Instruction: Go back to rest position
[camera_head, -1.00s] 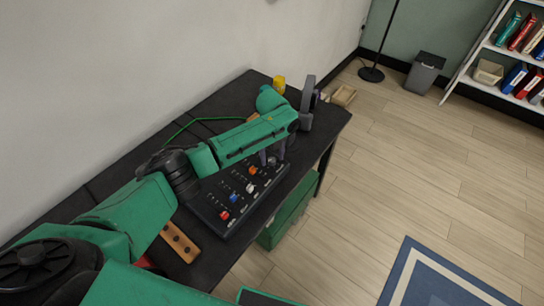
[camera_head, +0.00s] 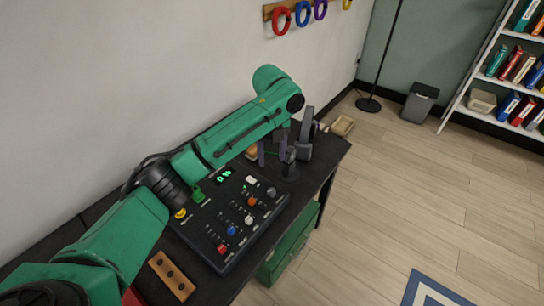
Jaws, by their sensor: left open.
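My left arm reaches in from the left over the dark workbench (camera_head: 142,285). My left gripper (camera_head: 273,152) hangs from its end, open, with its fingers pointing down near the far edge of the control panel (camera_head: 212,218). I see nothing between the fingers. The panel is black, with red, blue, white and orange knobs, a lit green display (camera_head: 225,175) and a green switch (camera_head: 198,195). Part of its far edge is hidden by my arm. My right gripper is not in view.
A dark grey upright object (camera_head: 306,135) stands beyond the gripper. A wooden block with holes (camera_head: 172,276) lies at the near side. Coloured rings hang on a wall rail (camera_head: 272,9). A green drawer unit (camera_head: 287,250) sits under the bench. Floor to the right is open.

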